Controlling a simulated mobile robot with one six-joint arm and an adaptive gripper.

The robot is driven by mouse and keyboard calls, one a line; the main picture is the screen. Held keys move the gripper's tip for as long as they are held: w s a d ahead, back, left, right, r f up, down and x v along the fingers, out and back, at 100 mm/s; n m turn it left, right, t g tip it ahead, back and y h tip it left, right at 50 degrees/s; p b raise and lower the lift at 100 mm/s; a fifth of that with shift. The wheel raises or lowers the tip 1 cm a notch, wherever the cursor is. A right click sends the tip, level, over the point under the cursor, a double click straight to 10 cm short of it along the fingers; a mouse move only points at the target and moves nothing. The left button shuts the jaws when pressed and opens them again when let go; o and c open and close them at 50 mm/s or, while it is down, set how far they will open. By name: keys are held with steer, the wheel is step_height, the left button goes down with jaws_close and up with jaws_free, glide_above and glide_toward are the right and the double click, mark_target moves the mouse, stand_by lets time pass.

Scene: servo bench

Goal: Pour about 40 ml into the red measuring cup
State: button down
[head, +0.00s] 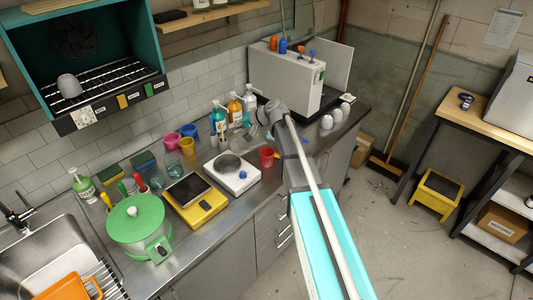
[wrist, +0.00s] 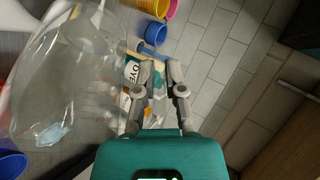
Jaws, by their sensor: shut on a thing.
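The red measuring cup (head: 266,157) stands upright on the steel counter in the head view, right of the white scale and just below my arm's end. My gripper (wrist: 163,88) shows its two grey fingers in the wrist view. A large clear vessel (wrist: 70,75) fills the left of that view, tilted in the picture, with a pale bluish patch low in it. My gripper is shut on this clear vessel, though the contact is hard to see. In the head view the vessel (head: 262,117) is small and partly hidden by my arm, above and behind the red cup. Its liquid level cannot be read.
A white scale (head: 232,178) with a round pan and a yellow scale (head: 198,204) stand left of the cup. Several bottles (head: 235,110) and coloured cups line the wall. Grey cups (head: 327,122) stand to the right.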

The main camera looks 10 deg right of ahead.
steer(key=shift+d, duration=0.1)
stand_by(0.4)
steer(key=shift+a, duration=0.6)
steer(key=shift+d+y+b, duration=0.15)
steer(key=shift+y+b, duration=0.35)
stand_by(1.3)
steer(key=shift+a+r+h+p, duration=0.3)
steer(key=shift+a+h+p, duration=0.1)
steer(key=shift+p, duration=0.3)
steer(key=a+h+p, duration=0.1)
steer(key=h+p, duration=0.1)
steer(key=shift+a+n+p, duration=0.3)
steer(key=shift+a+f+h, duration=0.15)
steer(key=shift+f+h, duration=0.1)
steer(key=shift+h, duration=0.25)
